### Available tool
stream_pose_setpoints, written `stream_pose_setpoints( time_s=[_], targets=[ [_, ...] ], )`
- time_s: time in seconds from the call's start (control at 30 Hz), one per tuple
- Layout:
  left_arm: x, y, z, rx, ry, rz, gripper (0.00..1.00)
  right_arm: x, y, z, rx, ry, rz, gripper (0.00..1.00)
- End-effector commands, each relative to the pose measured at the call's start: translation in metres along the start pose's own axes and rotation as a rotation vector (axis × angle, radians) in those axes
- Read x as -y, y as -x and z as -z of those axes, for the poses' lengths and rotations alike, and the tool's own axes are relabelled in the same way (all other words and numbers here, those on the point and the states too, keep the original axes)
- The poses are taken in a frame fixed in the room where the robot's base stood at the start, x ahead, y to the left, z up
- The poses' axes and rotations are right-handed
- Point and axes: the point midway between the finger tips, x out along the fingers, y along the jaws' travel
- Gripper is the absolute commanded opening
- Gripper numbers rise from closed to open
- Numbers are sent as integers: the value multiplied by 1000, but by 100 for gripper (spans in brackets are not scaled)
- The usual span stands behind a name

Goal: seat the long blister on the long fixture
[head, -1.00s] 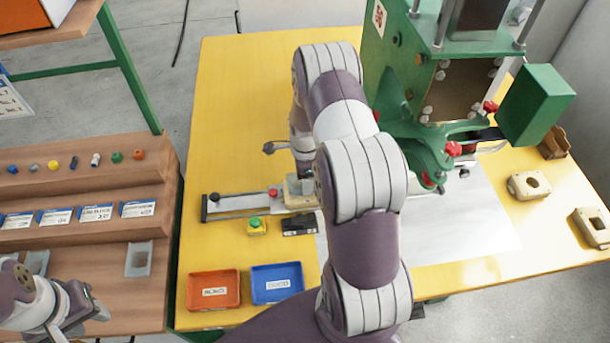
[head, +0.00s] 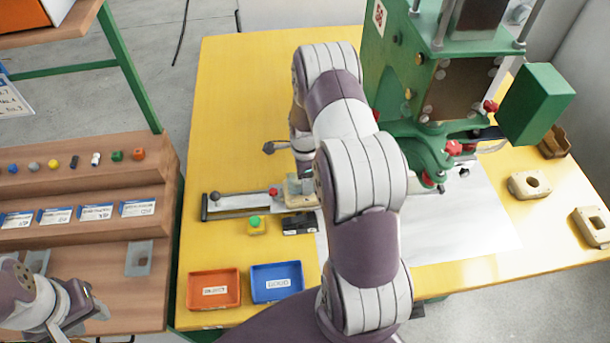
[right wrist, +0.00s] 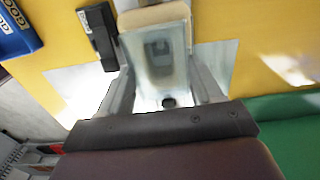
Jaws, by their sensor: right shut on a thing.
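My right gripper (right wrist: 163,88) is shut on a clear plastic blister (right wrist: 157,55), held between its two fingers. In the right wrist view the blister's far end overlaps a beige fixture block (right wrist: 153,16); I cannot tell whether they touch.
A green press (head: 425,95) stands behind my right arm. A black box (head: 300,224) and green button (head: 256,225) are near the rail. Orange (head: 213,303) and blue (head: 277,297) trays lie in front. Loose beige fixtures (head: 530,185) sit at the right.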

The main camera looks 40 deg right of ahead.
Motion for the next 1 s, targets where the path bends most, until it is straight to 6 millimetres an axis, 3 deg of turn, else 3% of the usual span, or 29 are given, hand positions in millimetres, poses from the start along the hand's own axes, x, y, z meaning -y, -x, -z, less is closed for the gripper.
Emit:
stream_pose_setpoints(
  time_s=[1.0],
  targets=[
    [0, -15, -2, 0, 0, 0, 38, 0, -21, 0, 0, 0, 0, 45]
  ],
)
